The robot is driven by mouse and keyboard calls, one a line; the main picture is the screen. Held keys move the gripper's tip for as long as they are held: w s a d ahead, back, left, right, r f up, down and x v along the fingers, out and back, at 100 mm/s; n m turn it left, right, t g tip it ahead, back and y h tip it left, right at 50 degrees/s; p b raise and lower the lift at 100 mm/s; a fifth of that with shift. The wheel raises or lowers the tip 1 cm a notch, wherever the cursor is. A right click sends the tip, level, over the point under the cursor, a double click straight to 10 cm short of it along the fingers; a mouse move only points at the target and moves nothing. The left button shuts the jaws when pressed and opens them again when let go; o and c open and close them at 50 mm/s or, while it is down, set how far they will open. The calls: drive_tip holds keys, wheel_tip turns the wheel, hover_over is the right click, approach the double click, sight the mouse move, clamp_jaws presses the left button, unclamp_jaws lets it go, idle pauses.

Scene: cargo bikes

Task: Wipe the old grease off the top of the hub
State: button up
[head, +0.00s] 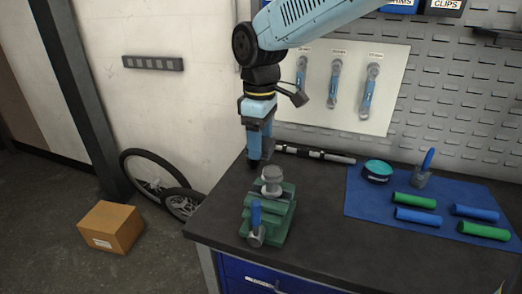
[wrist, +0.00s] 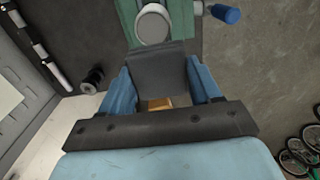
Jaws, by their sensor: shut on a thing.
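The hub (head: 272,174) is a grey metal piece with a round top, standing upright in a green vise (head: 281,219) on the bench. In the wrist view the hub's pale round top (wrist: 153,24) shows just beyond my gripper. My gripper (head: 259,158) points down above the bench, behind and slightly left of the hub. It is shut on a dark grey cloth-like piece (wrist: 162,70), which spans between its blue fingers in the wrist view. The piece appears apart from the hub. Any grease on the hub's top is too small to make out.
The vise has a blue-gripped handle (head: 255,214). A black and silver rod (head: 315,153) lies behind. A blue mat (head: 385,209) at right holds a teal tin (head: 377,170), a small pot and several green and blue rolls. The front middle of the bench is clear.

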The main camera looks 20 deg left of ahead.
drive_tip(key=shift+r, duration=1.4)
